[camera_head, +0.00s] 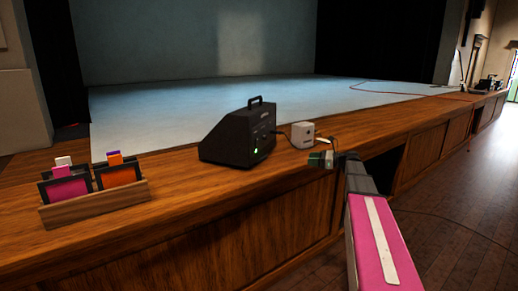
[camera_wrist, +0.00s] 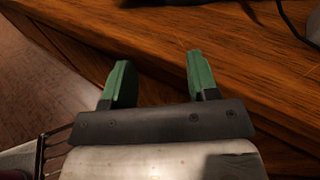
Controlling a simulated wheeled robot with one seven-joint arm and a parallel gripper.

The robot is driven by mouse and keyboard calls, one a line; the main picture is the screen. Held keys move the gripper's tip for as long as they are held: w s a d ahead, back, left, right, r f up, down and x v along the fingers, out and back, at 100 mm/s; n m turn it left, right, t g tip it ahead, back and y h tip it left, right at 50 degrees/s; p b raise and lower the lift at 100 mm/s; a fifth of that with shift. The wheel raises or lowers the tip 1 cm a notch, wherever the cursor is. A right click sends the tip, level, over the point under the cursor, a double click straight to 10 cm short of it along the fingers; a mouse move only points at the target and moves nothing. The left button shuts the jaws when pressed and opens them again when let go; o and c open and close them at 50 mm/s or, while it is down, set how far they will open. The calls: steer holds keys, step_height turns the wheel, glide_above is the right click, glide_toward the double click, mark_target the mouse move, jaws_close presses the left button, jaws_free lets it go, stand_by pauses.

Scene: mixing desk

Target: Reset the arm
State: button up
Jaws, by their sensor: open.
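My gripper (camera_head: 322,159) has green fingers and sits near the front edge of the wooden stage ledge, in front of a small white box. My pink and grey arm reaches up to it from the lower right. In the wrist view the two green fingers of my gripper (camera_wrist: 160,80) stand apart with nothing between them. Wood of the ledge (camera_wrist: 240,45) shows beyond the fingertips. I cannot tell how high the fingers are above the wood.
A black device (camera_head: 238,138) with a handle and green light stands on the ledge beside the white box (camera_head: 302,134). A wooden rack (camera_head: 95,208) holding pink and orange framed cards stands at the left. Bare ledge lies between them.

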steer(key=s+a+f+n+g+h, duration=0.2)
steer(key=s+a+f+n+h, duration=0.15)
steer(key=s+f, duration=0.4)
steer(key=s+a+f+n+g+h, duration=0.1)
steer(key=s+a+f+n+h, duration=0.2)
steer(key=s+a+f+n, duration=0.45)
steer(key=s+d+f+n+g+h, duration=0.1)
steer(key=s+f+n+h, duration=0.3)
steer(key=s, duration=0.4)
steer(key=s+d+f+n+g+h, duration=0.1)
steer(key=s+d+f+n+h, duration=0.2)
steer(key=s+f+n+h, duration=0.2)
steer(key=s+f+n, duration=0.1)
steer(key=s+f, duration=0.2)
steer(key=shift+d+f+g, duration=0.25)
steer(key=shift+f+g, duration=0.15)
steer(key=shift+h, duration=0.25)
